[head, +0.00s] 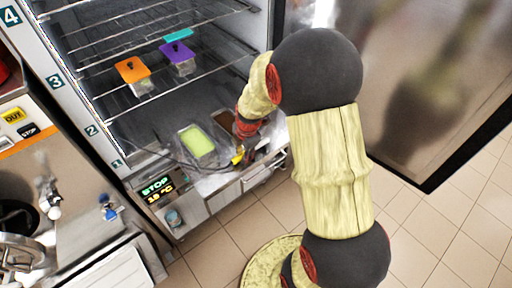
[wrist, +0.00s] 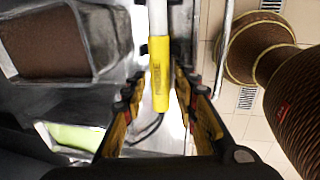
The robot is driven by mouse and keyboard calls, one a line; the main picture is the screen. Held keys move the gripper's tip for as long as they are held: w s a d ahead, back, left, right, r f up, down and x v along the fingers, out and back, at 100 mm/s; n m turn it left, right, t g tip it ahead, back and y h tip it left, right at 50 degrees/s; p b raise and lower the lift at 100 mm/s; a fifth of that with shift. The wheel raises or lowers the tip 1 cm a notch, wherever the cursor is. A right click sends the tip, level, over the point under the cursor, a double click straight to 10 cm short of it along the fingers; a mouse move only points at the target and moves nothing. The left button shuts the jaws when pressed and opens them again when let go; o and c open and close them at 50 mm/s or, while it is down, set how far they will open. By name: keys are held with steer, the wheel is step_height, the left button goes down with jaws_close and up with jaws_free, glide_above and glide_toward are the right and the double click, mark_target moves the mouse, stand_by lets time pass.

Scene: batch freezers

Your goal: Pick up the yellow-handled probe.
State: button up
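The yellow-handled probe (wrist: 160,72) shows in the middle of the wrist view, with a white shaft running to the top edge and a dark cable at its lower end. My gripper (wrist: 161,82) is open, with a finger on each side of the handle and a gap beside it. In the head view my gripper (head: 242,146) points down at the front of the freezer's bottom level. A small yellow part of the probe (head: 238,157) shows there, mostly hidden by the gripper.
A pan with green contents (head: 197,141) and a pan with brown contents (wrist: 45,40) lie beside the gripper. Orange-lidded (head: 133,71) and purple-lidded (head: 178,54) containers stand on a wire rack above. The open freezer door (head: 420,90) is at right, with tiled floor in front.

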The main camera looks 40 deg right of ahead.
steer(key=c, duration=0.6)
jaws_close()
steer(key=shift+r, duration=0.15)
